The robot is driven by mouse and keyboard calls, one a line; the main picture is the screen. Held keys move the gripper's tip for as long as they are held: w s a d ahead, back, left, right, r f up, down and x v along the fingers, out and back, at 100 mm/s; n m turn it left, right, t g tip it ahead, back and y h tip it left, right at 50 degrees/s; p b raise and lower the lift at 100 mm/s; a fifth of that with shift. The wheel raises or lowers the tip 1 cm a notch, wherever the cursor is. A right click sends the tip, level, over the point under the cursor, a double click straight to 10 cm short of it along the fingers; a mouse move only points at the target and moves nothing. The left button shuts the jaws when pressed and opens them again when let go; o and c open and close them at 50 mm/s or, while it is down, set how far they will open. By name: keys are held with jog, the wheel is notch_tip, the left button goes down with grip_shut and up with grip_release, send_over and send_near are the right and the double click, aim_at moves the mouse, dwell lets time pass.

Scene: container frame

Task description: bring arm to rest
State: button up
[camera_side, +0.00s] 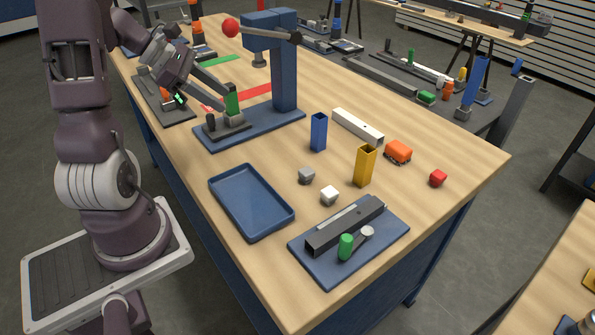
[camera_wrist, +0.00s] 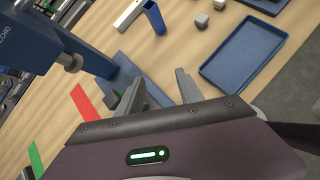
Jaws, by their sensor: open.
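My gripper (camera_side: 213,100) is over the left part of the wooden table (camera_side: 285,95), beside the blue press stand (camera_side: 286,80). In the wrist view its two grey fingers (camera_wrist: 157,84) are apart, with nothing held between them. In the side view the fingers reach toward the press base, close to a green lever (camera_side: 232,101); I cannot tell whether they touch it. The arm is bent over the table's left edge.
A blue tray (camera_side: 251,234) lies empty near the front.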

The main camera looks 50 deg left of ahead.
jog(key=d+r+m+g+h, duration=0.1)
jog(key=d+r+m+g, duration=0.35)
jog(key=d+m, duration=0.95)
jog(key=s+d+r+m+t+y, duration=0.2)
jog(key=s+d+r+m+y, duration=0.2)
jog(key=s+d+m, duration=0.8)
jog(key=shift+d+r+m+y, duration=0.2)
jog(key=shift+m+y, duration=0.2)
jog(key=shift+m, duration=0.8)
